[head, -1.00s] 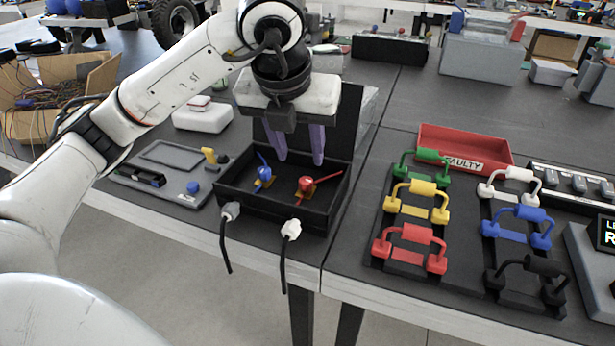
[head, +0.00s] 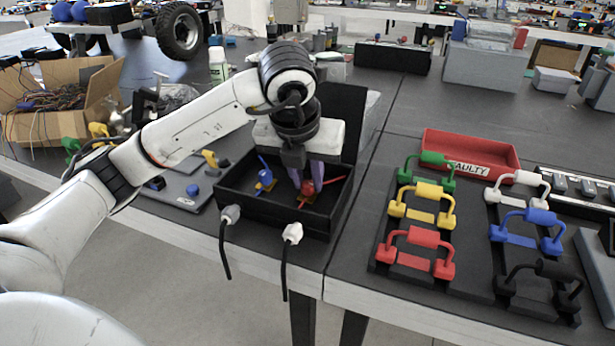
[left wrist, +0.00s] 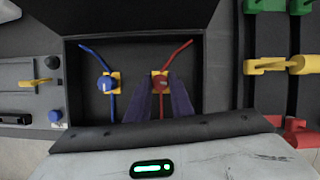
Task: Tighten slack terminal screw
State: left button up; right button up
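An open black terminal box (head: 232,196) sits near the table's front edge. Inside it are a blue terminal screw (head: 265,177) on the left and a red terminal screw (head: 308,188) on the right, each on a yellow base with a coloured wire. The left wrist view shows both, the blue screw (left wrist: 107,85) and the red screw (left wrist: 160,85). My left gripper (head: 309,183) points down into the box. Its purple fingertips (left wrist: 161,88) are on either side of the red screw's head, close against it, and partly hide it. My right gripper is out of view.
Right of the box are coloured handled blocks (head: 425,200) on racks and a red tray marked FAULTY (head: 425,141). A grey panel with a blue knob (head: 192,190) lies left of the box. A cardboard box of wires (head: 25,125) stands farther left.

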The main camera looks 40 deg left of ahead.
pick_arm(q)
grip_shut()
